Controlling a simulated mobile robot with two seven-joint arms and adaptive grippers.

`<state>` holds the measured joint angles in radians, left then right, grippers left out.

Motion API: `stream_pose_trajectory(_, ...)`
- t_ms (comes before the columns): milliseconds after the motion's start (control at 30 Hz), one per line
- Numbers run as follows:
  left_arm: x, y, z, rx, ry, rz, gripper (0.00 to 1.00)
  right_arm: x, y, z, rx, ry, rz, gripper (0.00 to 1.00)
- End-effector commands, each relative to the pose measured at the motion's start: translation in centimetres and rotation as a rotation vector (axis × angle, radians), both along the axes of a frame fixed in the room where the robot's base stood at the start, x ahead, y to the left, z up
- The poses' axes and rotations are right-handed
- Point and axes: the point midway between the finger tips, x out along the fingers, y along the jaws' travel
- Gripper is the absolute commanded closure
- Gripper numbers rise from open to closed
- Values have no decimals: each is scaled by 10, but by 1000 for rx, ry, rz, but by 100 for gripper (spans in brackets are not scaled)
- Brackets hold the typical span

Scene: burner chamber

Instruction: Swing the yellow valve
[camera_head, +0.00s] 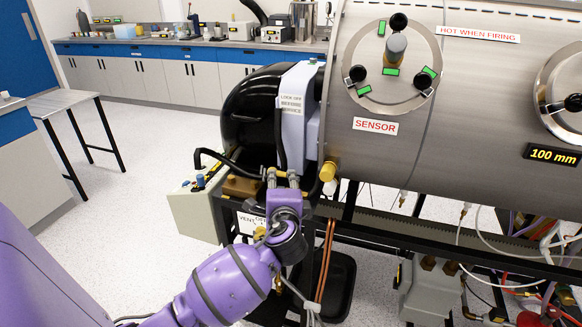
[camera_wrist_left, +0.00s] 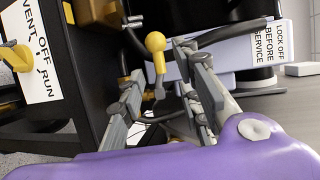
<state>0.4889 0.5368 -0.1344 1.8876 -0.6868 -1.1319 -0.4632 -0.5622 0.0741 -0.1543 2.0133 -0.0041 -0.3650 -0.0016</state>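A yellow lever with a round knob (camera_wrist_left: 156,46) stands in the middle of the left wrist view, beyond and between my left fingers. A second yellow handle (camera_wrist_left: 15,56) is at the left of that view, against a white label reading VENT OFF RUN (camera_wrist_left: 40,50). I cannot tell for sure which is the task's valve. My left gripper (camera_head: 282,176) is in front of the burner's left end in the head view. Its two fingers (camera_wrist_left: 155,72) are apart with a gap between them, and nothing is clearly gripped. My right gripper is not in view.
The large steel chamber (camera_head: 465,115) fills the right, with a yellow fitting (camera_head: 328,172) at its lower left. A black hose (camera_head: 225,160) and a pale box (camera_head: 197,208) lie close left of my gripper. Copper pipes (camera_head: 325,262) run below. The floor at left is open.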

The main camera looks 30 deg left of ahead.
Motion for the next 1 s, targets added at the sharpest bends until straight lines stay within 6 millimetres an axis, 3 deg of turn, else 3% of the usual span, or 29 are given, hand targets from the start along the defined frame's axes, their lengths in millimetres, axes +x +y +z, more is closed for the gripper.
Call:
stream_pose_trajectory(533,54,42,-15,13,19,5,69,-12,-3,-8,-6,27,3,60)
stream_pose_trajectory(900,60,46,-17,11,17,3,69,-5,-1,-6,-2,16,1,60)
stream_pose_trajectory(1000,60,46,-17,11,17,3,81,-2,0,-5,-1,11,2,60)
